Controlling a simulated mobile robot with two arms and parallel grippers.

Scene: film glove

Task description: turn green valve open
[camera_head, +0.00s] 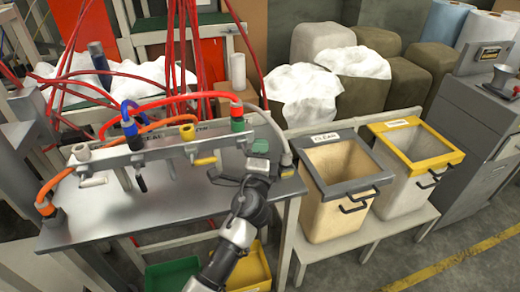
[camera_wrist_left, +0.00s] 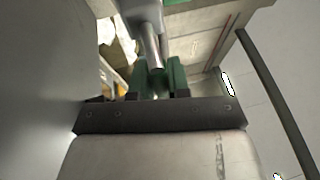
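The green valve shows in the head view as a green handle (camera_head: 259,146) at the right end of the grey pipe rack, below and right of a green hose fitting (camera_head: 237,120). My left gripper (camera_head: 256,161) is at this handle, reaching up from below. In the left wrist view, upright green pieces (camera_wrist_left: 177,76) stand at the gripper's front, below a bare metal stem (camera_wrist_left: 152,45). I cannot tell finger from handle there, nor whether the gripper is shut on it. My right gripper is not in view.
The rack stands on a grey metal table (camera_head: 130,215) and carries other valves, including a yellow handle (camera_head: 205,161) and a white one (camera_head: 93,182). Hoses arch over it. A grey-rimmed bin (camera_head: 337,188) and a yellow-rimmed bin (camera_head: 440,160) stand at the right.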

